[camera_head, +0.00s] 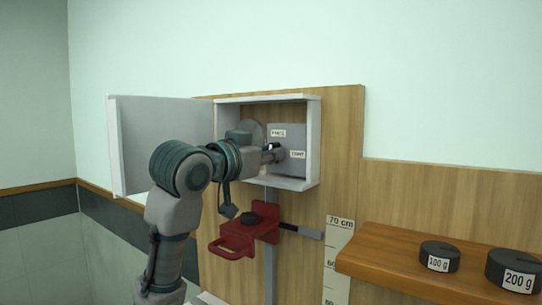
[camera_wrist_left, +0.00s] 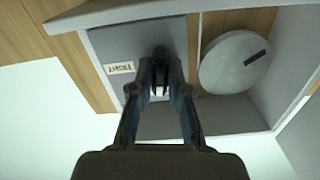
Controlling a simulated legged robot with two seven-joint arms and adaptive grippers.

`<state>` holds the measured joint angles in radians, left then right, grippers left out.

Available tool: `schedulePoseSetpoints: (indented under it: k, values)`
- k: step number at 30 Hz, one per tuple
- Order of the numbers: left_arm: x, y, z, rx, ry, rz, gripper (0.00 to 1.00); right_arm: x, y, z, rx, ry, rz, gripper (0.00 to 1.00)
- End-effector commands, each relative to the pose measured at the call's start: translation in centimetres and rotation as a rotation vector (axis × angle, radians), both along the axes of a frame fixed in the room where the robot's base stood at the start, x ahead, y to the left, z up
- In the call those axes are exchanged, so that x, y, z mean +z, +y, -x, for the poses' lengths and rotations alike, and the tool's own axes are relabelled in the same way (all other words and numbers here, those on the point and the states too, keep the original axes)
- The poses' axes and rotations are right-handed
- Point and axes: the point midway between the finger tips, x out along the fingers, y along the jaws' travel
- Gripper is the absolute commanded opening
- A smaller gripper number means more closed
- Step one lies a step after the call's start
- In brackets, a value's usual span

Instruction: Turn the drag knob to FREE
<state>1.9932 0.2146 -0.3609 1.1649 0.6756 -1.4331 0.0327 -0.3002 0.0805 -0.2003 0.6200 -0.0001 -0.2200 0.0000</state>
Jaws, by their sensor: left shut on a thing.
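The drag knob (camera_head: 279,155) sits on a grey panel (camera_head: 299,139) inside an open white wall box (camera_head: 319,148). My left gripper (camera_head: 272,154) reaches into the box and is shut on the knob. In the left wrist view, the gripper (camera_wrist_left: 160,88) closes around the knob's dark end (camera_wrist_left: 160,54), and the fingers hide much of it. A small label (camera_head: 279,133) sits above the knob, its print too small to read surely. The TIGHT label (camera_head: 298,154) is right of the knob and shows upside down in the wrist view (camera_wrist_left: 121,67). My right gripper is out of view.
The box door (camera_head: 165,140) stands open to the left. A grey disc with a dark slot (camera_wrist_left: 236,62) is beside the panel. Below are a red carriage (camera_head: 240,236) on a vertical rail and a height scale (camera_head: 338,250). A wooden shelf (camera_head: 400,264) holds weights (camera_head: 439,256) at right.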

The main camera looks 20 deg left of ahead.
Motion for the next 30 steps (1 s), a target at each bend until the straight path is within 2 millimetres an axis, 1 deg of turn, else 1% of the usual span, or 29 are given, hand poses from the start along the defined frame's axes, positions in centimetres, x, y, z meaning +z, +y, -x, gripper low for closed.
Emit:
schedulePoseSetpoints:
  k: [1, 10, 27, 28, 29, 30]
  values:
    - [0.53, 0.07, 0.29, -0.001, -0.006, 0.032, 0.00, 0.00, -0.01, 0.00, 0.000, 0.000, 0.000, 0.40]
    - [0.54, 0.22, 0.27, 0.001, 0.038, 0.148, 0.00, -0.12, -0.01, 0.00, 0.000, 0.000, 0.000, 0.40]
    - [0.51, 0.23, 0.23, 0.001, 0.049, 0.178, 0.00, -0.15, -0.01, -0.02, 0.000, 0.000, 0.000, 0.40]
    - [0.50, 0.23, 0.22, 0.001, 0.049, 0.178, 0.19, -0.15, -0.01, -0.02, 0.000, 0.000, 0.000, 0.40]
    - [0.49, 0.23, 0.22, 0.001, 0.050, 0.177, 0.26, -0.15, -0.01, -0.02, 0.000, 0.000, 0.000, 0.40]
    - [0.45, 0.22, 0.20, 0.001, 0.051, 0.177, 0.36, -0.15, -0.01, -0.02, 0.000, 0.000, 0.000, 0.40]
